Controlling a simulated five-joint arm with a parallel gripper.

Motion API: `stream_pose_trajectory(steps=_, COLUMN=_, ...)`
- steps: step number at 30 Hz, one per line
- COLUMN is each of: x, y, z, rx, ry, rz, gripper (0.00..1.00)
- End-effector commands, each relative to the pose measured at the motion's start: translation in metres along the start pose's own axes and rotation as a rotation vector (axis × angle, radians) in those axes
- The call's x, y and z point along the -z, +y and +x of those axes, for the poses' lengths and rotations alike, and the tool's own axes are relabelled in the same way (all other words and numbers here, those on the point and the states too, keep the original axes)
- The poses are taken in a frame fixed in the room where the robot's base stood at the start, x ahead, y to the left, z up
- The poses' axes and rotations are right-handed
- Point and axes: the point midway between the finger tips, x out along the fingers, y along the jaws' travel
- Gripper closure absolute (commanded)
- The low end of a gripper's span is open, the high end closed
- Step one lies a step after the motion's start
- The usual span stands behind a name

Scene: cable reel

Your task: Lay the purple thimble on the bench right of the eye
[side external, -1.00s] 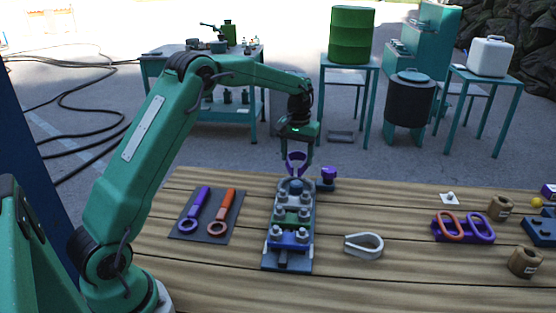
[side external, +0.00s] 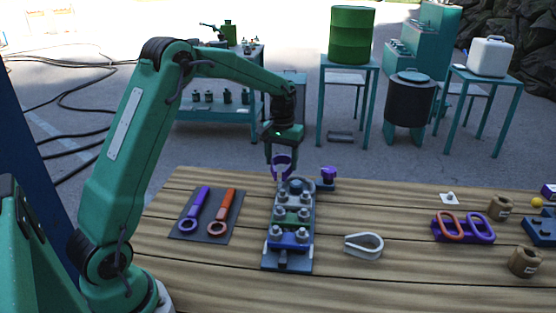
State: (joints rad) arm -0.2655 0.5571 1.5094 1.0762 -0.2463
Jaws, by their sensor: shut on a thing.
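My gripper (side external: 282,158) is shut on the purple thimble (side external: 280,170), a small open loop. It holds the thimble in the air over the far end of the clamp fixture (side external: 290,225). The fixture is a dark blue-grey plate with green and blue clamp bars and several silver bolts. A grey rounded loop (side external: 298,184), which may be the eye, shows at the fixture's far end, just below and right of the thimble. I cannot tell whether the thimble touches it. A grey thimble-shaped loop (side external: 363,245) lies on the bench (side external: 400,285), right of the fixture.
A dark mat (side external: 180,231) with a purple and an orange wrench lies left of the fixture. A purple knob (side external: 328,174) stands behind right. Orange and purple links (side external: 463,228) and brown cylinders (side external: 525,262) are farther right. Bench around the grey loop is clear.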

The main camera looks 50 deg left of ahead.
Motion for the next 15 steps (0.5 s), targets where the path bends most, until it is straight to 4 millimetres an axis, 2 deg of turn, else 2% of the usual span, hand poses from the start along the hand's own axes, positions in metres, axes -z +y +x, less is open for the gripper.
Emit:
stream_pose_trajectory(steps=6, x=-0.007, y=-0.005, z=0.0, rx=-0.001, ry=0.003, rz=0.0, gripper=0.68)
stream_pose_trajectory(steps=15, x=0.0, y=-0.015, z=0.007, rx=0.0, ry=0.001, rz=-0.002, gripper=0.68)
